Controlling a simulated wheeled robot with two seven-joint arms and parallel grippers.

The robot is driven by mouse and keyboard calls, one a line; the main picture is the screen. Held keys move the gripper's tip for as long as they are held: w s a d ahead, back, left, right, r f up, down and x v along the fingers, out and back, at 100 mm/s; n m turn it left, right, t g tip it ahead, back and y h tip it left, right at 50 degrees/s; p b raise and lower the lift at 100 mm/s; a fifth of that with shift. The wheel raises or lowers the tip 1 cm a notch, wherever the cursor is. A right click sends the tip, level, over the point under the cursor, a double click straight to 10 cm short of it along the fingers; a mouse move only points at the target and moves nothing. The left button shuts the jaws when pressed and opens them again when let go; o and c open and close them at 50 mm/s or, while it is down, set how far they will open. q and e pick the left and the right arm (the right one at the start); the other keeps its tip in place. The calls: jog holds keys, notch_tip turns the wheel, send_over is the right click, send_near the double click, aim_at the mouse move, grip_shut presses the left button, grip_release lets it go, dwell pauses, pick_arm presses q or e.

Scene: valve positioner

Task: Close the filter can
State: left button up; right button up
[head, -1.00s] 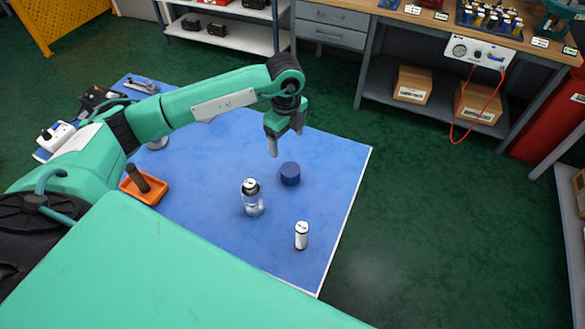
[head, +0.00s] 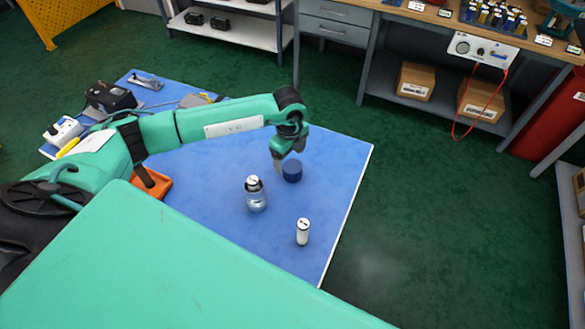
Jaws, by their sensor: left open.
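A silvery filter can (head: 256,199) stands upright on the blue mat (head: 335,160), with a white, dark-topped cylinder showing at its top. A dark blue round cap-like piece (head: 292,173) sits on the mat behind and to the right of the can, apart from it. A separate white cylinder with a dark top (head: 303,232) stands nearer the front right. My left gripper (head: 284,163) is open, pointing down right at the blue piece and overlapping its upper left in the picture. Whether the fingers touch it cannot be told. My right gripper is not in view.
An orange tray (head: 156,188) lies at the mat's left, partly behind my arm. A dark box (head: 110,96) and a white device (head: 63,130) stand at the far left. The mat right of the blue piece is clear. A workbench (head: 440,30) stands at the back.

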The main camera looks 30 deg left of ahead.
aim_at(291, 165)
pick_arm(q)
jog(key=shift+f+p, duration=0.25)
jog(key=shift+p, duration=0.1)
jog(key=f, duration=0.1)
jog(key=f+p, duration=0.1)
jog(key=f, duration=0.1)
jog(key=shift+w+d+f+p, duration=0.15)
jog(key=shift+w+f+p, duration=0.05)
jog(key=shift+f+p, duration=0.1)
jog(key=shift+f, duration=0.55)
jog(key=c, duration=1)
jog(key=shift+c, duration=0.2)
jog(key=shift+r, duration=0.1)
